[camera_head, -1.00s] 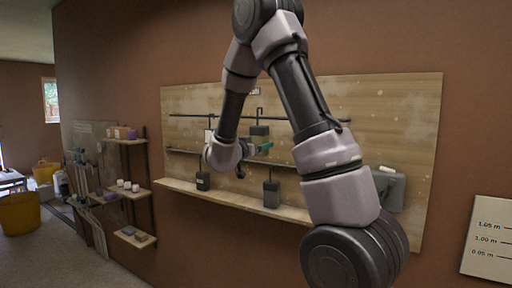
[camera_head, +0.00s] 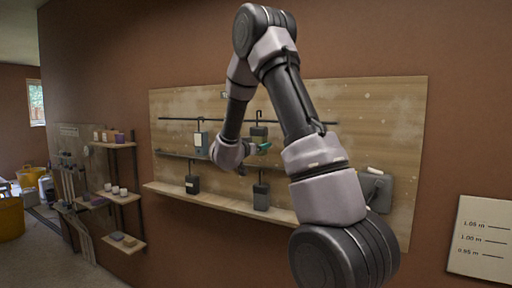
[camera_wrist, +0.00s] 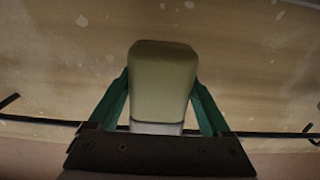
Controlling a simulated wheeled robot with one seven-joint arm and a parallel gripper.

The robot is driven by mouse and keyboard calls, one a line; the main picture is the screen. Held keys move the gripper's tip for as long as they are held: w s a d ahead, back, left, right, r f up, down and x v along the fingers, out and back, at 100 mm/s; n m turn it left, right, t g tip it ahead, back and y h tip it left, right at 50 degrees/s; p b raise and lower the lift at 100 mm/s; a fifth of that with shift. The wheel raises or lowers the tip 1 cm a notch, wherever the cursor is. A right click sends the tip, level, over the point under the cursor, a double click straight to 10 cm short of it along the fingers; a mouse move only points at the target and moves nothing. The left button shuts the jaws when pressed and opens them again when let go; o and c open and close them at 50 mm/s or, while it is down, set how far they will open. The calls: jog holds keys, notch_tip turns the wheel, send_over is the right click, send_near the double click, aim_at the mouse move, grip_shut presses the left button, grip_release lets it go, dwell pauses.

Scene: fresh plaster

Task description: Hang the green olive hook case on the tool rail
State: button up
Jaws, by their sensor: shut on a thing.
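The olive hook case (camera_wrist: 163,80) is between the green fingers of my gripper (camera_wrist: 160,118) in the wrist view. The gripper is shut on it. In the head view the case (camera_head: 258,132) shows small and upright, with its dark hook above it, just over the teal fingertips of my gripper (camera_head: 263,148). The upper tool rail (camera_head: 180,119) runs across the wooden board at about the height of that hook. I cannot tell whether the hook touches the rail. My arm hides part of the rail.
A grey-blue case (camera_head: 201,140) hangs left of my gripper. Dark cases (camera_head: 192,184) and (camera_head: 261,197) hang lower, near the ledge (camera_head: 222,203). A grey box (camera_head: 375,188) is on the board's right. Shelves (camera_head: 118,197) stand at left.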

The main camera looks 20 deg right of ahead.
jog(key=shift+w+d, duration=0.25)
jog(key=shift+d, duration=0.1)
jog(key=shift+w+d+f, duration=0.1)
jog(key=shift+f, duration=1.1)
jog(key=o, duration=1.4)
